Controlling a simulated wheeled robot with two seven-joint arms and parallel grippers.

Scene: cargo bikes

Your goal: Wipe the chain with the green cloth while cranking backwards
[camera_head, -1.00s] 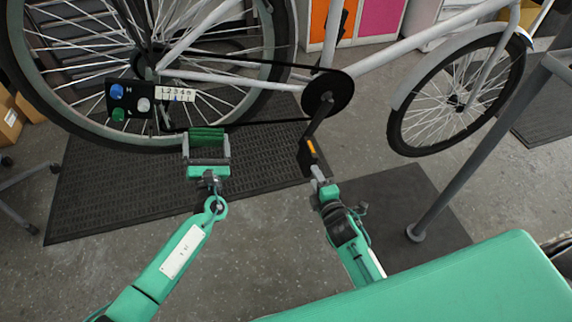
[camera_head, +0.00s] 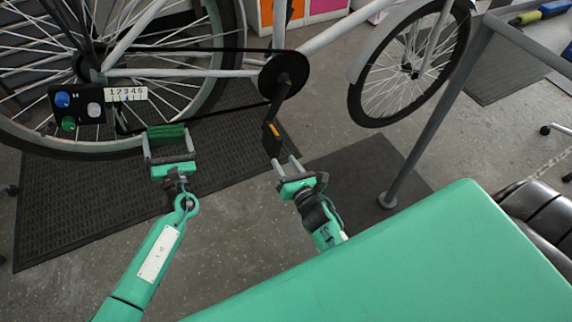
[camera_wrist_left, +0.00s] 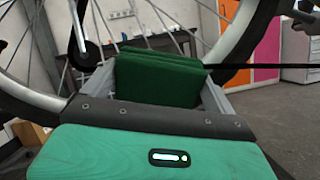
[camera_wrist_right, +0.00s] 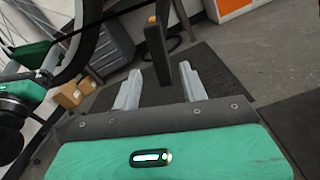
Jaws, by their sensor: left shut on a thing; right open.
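My left gripper (camera_head: 168,142) is shut on the folded green cloth (camera_head: 166,132), at the left part of the chain's lower run (camera_head: 215,112). In the left wrist view the cloth (camera_wrist_left: 158,78) stands between the fingers, and the chain (camera_wrist_left: 262,66) meets its right edge; I cannot tell if they touch. The black chainring (camera_head: 284,75) bears a crank pointing down to a dark pedal (camera_head: 271,139) with an orange reflector. My right gripper (camera_head: 285,160) is open and empty just below the pedal. In the right wrist view the pedal (camera_wrist_right: 156,44) stands beyond the spread fingertips.
A panel with coloured knobs (camera_head: 77,105) and a numbered strip (camera_head: 127,94) hangs by the rear wheel. The front wheel (camera_head: 408,66) and a grey stand post (camera_head: 438,110) are to the right. My green body fills the lower right. Dark mats lie on the floor.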

